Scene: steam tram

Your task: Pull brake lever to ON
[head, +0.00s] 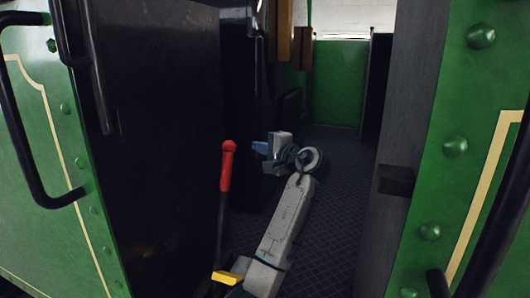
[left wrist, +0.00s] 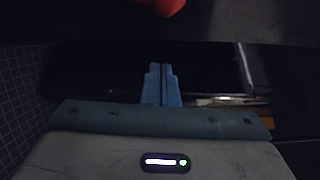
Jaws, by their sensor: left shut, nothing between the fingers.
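The brake lever (head: 227,168) has a red grip with a round knob on top and a thin dark shaft. It stands nearly upright in the cab doorway in the head view. A red rounded part, likely its knob, shows at the top edge of the left wrist view (left wrist: 168,5). My left gripper (head: 259,148) is to the right of the red grip, with a visible gap in the picture. Its blue fingers (left wrist: 161,85) are together and empty. My right gripper is in neither view. Any ON marking cannot be made out.
A yellow piece (head: 228,277) is at the lever's foot. A dark panel (head: 155,130) stands left of the lever. Green riveted walls with black handrails (head: 25,150) flank the doorway. The dark patterned floor (head: 335,190) is open to the right and behind.

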